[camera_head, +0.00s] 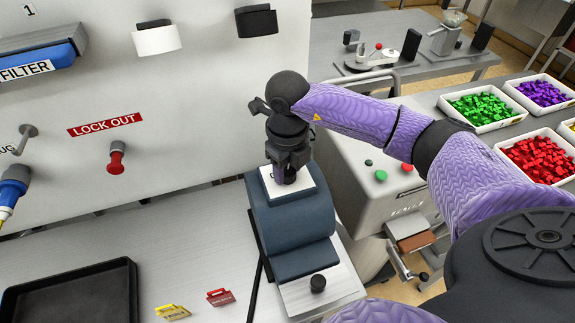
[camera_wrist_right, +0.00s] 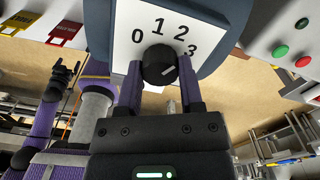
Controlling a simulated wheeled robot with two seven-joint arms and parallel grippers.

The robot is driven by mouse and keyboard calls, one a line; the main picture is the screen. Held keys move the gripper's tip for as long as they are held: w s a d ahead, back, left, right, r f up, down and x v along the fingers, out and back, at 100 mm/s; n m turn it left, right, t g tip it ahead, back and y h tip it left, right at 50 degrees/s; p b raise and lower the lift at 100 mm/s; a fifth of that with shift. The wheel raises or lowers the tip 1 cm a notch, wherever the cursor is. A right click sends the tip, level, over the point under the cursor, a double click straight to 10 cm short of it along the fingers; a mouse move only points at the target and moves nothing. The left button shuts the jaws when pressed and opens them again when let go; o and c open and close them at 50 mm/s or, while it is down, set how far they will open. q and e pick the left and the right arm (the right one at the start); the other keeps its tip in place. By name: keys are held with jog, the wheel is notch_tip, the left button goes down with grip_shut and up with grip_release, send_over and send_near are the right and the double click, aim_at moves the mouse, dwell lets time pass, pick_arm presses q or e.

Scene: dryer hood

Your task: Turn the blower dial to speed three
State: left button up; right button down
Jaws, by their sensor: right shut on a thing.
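The blower is a dark blue-grey housing (camera_head: 292,222) with a white dial plate (camera_head: 266,184) on top. In the right wrist view the plate (camera_wrist_right: 139,22) carries the numbers 0, 1, 2 and 3 around a round black dial (camera_wrist_right: 160,62). A short white mark on the dial slants toward the 3. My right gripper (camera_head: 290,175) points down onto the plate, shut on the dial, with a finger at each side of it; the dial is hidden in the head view. A small black left gripper (camera_wrist_right: 64,72) shows in the right wrist view; its jaws are too small to judge.
A black knob (camera_head: 317,283) stands on the blower's front plate. A control box with red and green buttons (camera_head: 381,176) is to the right. A black tray (camera_head: 75,295), yellow tag (camera_head: 172,312) and red tag (camera_head: 220,297) lie on the bench at left. The panel stands behind.

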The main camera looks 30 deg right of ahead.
aim_at(288, 170)
jog(key=m, duration=0.5)
jog(key=shift+w+r+m+p, duration=0.1)
jog(key=shift+m+p, duration=0.3)
jog(key=shift+m, duration=0.3)
jog(key=shift+c, duration=1.2)
grip_release()
notch_tip(288, 170, up, 10)
